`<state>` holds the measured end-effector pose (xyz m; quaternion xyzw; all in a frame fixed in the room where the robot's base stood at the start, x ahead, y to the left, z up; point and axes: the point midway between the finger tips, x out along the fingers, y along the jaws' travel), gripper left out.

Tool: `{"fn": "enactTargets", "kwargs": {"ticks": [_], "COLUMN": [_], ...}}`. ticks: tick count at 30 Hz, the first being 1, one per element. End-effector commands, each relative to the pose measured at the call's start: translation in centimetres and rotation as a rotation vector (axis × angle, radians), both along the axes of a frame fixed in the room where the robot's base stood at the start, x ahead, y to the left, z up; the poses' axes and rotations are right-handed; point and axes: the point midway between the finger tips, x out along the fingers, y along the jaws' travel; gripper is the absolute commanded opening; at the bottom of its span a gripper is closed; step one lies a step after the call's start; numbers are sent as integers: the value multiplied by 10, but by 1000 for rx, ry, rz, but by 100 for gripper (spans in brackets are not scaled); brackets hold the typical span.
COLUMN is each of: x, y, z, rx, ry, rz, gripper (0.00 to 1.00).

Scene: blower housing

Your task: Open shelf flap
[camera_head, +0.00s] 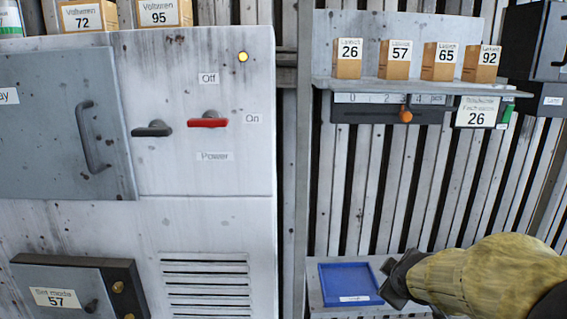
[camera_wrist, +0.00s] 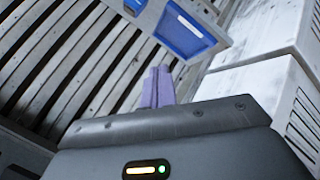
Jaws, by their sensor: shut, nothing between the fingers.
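No part is labelled as a shelf flap, and I cannot tell which one it is. A grey wall shelf (camera_head: 415,87) at the upper right carries several small numbered boxes, with a slider strip below it. Lower down, a light grey ledge (camera_head: 330,309) holds a flat blue tray or panel (camera_head: 345,283), also visible in the wrist view (camera_wrist: 183,35). My gripper (camera_head: 392,283) is just right of the blue piece in the head view; I cannot tell whether they touch. In the wrist view its purple fingers (camera_wrist: 157,86) are together and empty.
A white cabinet (camera_head: 225,180) on the left has a grey door (camera_head: 65,125) with a handle, a red lever (camera_head: 208,121) and a dark lever (camera_head: 152,129). A dark box (camera_head: 535,50) hangs at the upper right. The slatted wall between is clear.

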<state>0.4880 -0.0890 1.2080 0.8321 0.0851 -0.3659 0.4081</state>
Motion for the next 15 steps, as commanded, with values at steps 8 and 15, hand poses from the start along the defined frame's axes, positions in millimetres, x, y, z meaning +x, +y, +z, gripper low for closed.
{"fn": "enactTargets", "kwargs": {"ticks": [8, 15], "x": [-105, -142], "y": [71, 90], "z": [-105, -126], "rx": [462, 558], "ry": [373, 485], "rz": [-491, -673], "gripper": [0, 0]}}
